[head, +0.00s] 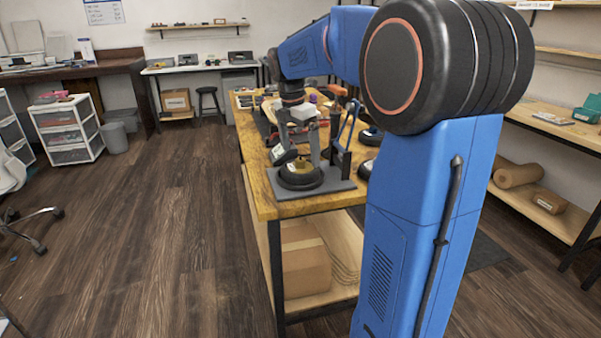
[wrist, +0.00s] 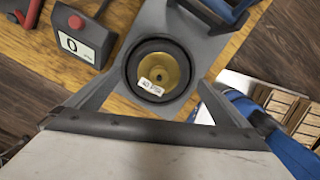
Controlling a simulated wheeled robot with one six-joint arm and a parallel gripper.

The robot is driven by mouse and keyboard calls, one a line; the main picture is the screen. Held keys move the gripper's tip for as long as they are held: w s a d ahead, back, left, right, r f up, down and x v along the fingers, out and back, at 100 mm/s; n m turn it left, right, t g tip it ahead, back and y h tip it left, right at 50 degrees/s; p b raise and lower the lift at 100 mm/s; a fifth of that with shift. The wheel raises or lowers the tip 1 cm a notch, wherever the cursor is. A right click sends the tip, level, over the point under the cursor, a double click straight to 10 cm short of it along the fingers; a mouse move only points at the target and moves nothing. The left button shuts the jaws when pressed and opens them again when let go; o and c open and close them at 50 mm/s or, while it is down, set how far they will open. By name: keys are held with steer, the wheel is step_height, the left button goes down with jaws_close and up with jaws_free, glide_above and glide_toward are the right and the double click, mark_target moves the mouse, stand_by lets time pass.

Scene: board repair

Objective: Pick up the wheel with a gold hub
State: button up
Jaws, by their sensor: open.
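The wheel with a gold hub (wrist: 176,66) lies flat on a grey base plate (wrist: 150,20) in the wrist view. It has a black tyre and a small white label on the hub. In the head view the wheel (head: 300,179) sits on the plate at the near end of the wooden bench, partly hidden by my gripper. My gripper (head: 316,160) is open and empty above the wheel. In the wrist view its two fingers (wrist: 150,95) stand apart at either side of the wheel's near edge.
A device with a display reading 0 and a red knob (wrist: 76,23) stands left of the plate. A blue-handled tool (head: 347,125) rises at the plate's right side. Other black wheels (head: 370,137) lie farther right on the bench (head: 262,195).

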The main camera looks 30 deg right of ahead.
mark_target(301, 159)
steer(key=f, duration=0.4)
steer(key=shift+d, duration=0.25)
steer(key=c, duration=1.1)
steer(key=shift+w, duration=0.1)
